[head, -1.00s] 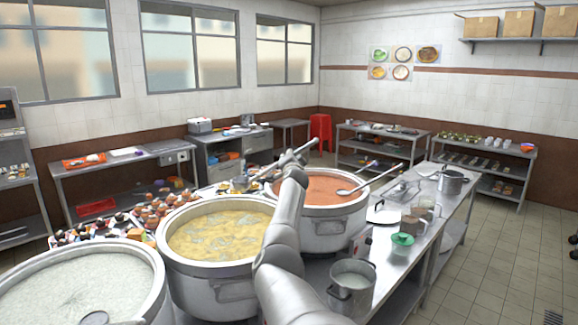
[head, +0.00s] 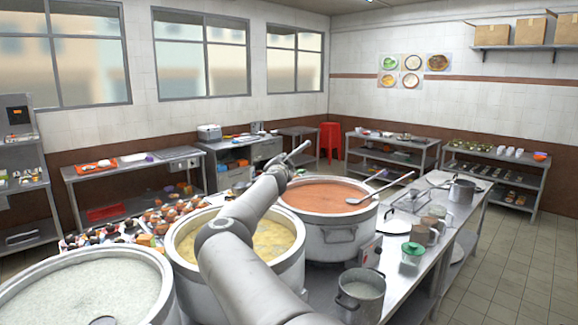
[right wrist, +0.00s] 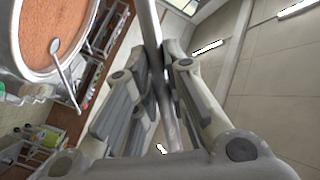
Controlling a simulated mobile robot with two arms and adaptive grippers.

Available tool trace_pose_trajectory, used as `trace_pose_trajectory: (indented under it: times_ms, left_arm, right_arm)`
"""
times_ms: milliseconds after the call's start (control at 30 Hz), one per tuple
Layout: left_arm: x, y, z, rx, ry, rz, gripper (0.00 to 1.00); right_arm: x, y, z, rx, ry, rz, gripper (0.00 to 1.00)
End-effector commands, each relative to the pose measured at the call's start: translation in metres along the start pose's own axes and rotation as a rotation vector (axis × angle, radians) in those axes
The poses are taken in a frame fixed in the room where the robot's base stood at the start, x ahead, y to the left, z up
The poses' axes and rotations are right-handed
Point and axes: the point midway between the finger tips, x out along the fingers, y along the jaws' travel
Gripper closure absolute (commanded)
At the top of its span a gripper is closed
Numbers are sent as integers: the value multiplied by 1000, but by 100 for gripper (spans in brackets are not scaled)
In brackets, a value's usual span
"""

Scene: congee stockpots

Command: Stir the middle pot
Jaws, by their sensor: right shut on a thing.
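The middle pot (head: 284,266) is a large metal stockpot with yellow, lumpy congee (head: 277,243). My right gripper (head: 277,172) is above the pot's far side. In the right wrist view, the gripper (right wrist: 160,75) is shut on a metal rod-like handle (right wrist: 151,25). The handle's upper end also shows in the head view (head: 299,149). Its lower end is hidden behind my arm, so I cannot tell whether it is in the congee. My left gripper is out of view.
A pot of pale congee (head: 82,282) stands at left. A pot of orange-red congee (head: 325,195) stands at right, with a ladle (head: 380,187) resting in it. Ingredients lie behind the pots.

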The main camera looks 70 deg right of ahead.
Motion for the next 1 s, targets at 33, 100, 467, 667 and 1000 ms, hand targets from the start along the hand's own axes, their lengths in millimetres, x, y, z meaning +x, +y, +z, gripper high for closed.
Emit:
trace_pose_trajectory:
  times_ms: [33, 100, 467, 667, 1000]
  left_arm:
    - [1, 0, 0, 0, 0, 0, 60]
    - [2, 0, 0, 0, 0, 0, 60]
    - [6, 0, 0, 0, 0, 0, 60]
    - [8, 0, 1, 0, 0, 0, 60]
    - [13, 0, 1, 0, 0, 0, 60]
  right_arm:
    - [-4, -5, 4, 6, 10, 9, 100]
    - [-9, -8, 8, -6, 29, 30, 100]
    - [-51, -16, 40, -76, 156, 175, 100]
    - [-84, -12, 68, -108, 223, 262, 100]
    - [-109, -6, 92, -123, 253, 312, 100]
